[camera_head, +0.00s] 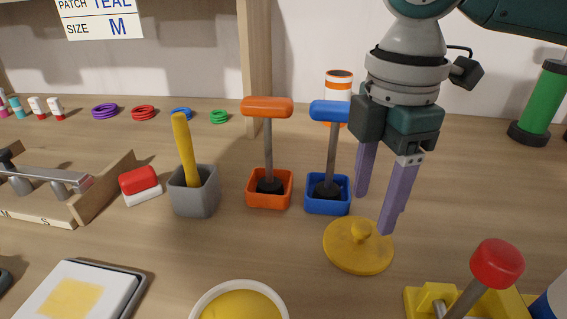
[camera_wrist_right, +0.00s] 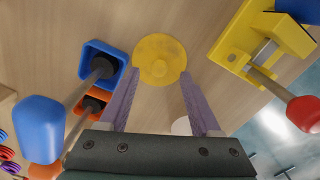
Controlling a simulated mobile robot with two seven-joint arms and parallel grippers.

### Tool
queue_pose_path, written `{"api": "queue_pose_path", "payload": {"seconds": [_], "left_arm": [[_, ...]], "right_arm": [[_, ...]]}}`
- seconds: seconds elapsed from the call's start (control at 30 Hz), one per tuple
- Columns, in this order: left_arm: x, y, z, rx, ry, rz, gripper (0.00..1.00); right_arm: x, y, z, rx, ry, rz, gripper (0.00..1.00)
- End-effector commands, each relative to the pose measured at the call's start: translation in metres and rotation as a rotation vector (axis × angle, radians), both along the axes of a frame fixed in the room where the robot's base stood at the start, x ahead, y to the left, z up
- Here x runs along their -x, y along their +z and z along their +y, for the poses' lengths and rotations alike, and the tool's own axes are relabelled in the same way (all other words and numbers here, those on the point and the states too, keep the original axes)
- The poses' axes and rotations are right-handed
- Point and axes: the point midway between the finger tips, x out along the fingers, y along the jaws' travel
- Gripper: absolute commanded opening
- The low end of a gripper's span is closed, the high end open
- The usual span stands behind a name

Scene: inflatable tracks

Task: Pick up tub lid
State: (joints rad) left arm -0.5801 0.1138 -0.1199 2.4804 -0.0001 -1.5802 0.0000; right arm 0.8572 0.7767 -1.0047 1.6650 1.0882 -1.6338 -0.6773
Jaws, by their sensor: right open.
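The tub lid (camera_head: 352,252) is a yellow disc with a small round knob on top. It lies flat on the wooden table, right of centre in the head view. In the right wrist view the lid (camera_wrist_right: 159,48) is at the top middle, just beyond the fingertips. My right gripper (camera_head: 374,213) is open and empty, with its purple fingers pointing down above and slightly behind the lid. In the right wrist view its fingers (camera_wrist_right: 159,76) are spread on both sides, roughly in line with the lid. My left gripper is not in view.
A blue-handled tool stands in a blue holder (camera_head: 328,207), close behind the lid. An orange holder (camera_head: 270,201) is left of it. A yellow device with a red-knobbed lever (camera_head: 497,263) is at the front right. A white tub with yellow contents (camera_head: 240,305) is at the front.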

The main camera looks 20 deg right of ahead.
Motion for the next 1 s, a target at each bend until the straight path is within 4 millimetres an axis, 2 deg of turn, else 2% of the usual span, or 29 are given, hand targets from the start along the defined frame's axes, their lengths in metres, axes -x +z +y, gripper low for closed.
{"api": "queue_pose_path", "payload": {"seconds": [0.1,0.23,0.57,1.0], "left_arm": [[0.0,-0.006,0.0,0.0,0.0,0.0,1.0],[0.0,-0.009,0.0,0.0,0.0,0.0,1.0],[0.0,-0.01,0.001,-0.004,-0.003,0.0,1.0],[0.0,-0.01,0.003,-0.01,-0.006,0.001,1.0]], "right_arm": [[0.0,-0.022,0.004,0.0,0.0,0.003,0.65],[-0.001,-0.04,0.005,0.0,0.001,0.002,0.65],[-0.001,-0.046,0.005,0.0,0.002,-0.002,0.63],[-0.001,-0.046,0.005,0.0,0.001,-0.001,0.14]]}}
